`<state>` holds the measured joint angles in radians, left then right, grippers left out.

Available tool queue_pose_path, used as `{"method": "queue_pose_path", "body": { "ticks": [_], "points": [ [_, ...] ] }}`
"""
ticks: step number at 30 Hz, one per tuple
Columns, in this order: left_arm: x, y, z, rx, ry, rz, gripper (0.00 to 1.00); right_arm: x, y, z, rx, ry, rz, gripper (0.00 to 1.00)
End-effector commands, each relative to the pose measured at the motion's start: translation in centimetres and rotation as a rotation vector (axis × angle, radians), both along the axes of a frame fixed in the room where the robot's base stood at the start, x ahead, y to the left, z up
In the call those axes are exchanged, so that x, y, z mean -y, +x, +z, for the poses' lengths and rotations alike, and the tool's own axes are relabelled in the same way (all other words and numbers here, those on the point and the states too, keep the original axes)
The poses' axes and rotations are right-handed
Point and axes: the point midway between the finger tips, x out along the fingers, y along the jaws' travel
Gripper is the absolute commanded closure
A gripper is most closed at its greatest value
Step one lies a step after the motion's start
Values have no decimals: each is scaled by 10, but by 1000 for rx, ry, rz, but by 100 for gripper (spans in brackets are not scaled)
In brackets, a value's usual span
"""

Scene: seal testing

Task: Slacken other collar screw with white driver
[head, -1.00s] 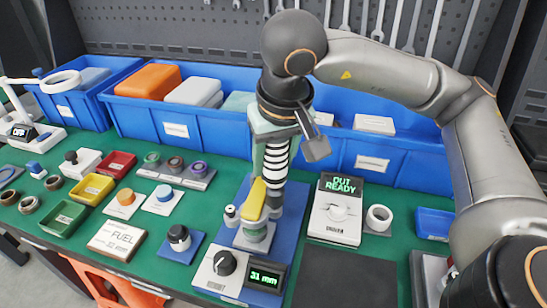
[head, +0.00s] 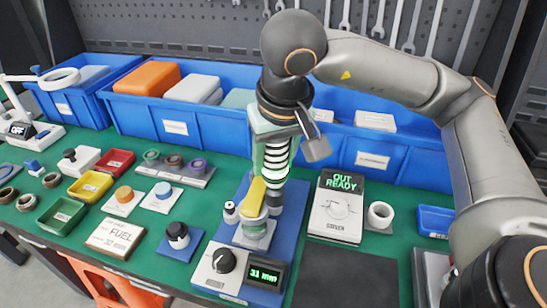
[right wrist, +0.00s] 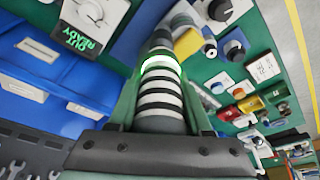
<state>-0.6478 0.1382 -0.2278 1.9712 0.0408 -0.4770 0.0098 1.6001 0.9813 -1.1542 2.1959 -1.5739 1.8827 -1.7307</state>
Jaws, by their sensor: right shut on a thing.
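The white driver (head: 277,158), banded in black, stands about upright between the fingers of my right gripper (head: 272,146), which is shut on it. The right wrist view shows its striped handle (right wrist: 160,104) between the fingers, with a bright green-white glowing ring (right wrist: 158,64) at its far end. The driver's lower end points down at the fixture (head: 254,231) on a blue base, beside a yellow part (head: 256,197). The collar screw and the driver's tip are hidden, so I cannot tell whether they touch. My left gripper is out of view.
A dial box (head: 223,263) with a display reading 31 mm (head: 264,275) stands in front of the fixture. An OUT READY unit (head: 337,208) and a white ring (head: 380,215) are to the right. Blue bins (head: 205,128) line the back. A dark mat (head: 345,275) lies clear at front right.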

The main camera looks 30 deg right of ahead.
Motion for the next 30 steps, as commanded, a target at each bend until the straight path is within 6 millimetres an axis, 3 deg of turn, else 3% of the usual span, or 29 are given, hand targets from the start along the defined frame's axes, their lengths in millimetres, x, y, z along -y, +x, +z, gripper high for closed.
{"method": "queue_pose_path", "body": {
  "ticks": [22,30],
  "points": [
    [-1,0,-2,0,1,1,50,0,-1,1,-6,-1,1,100],
    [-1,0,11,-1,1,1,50,0,0,22,-3,0,1,100]
  ]
}}
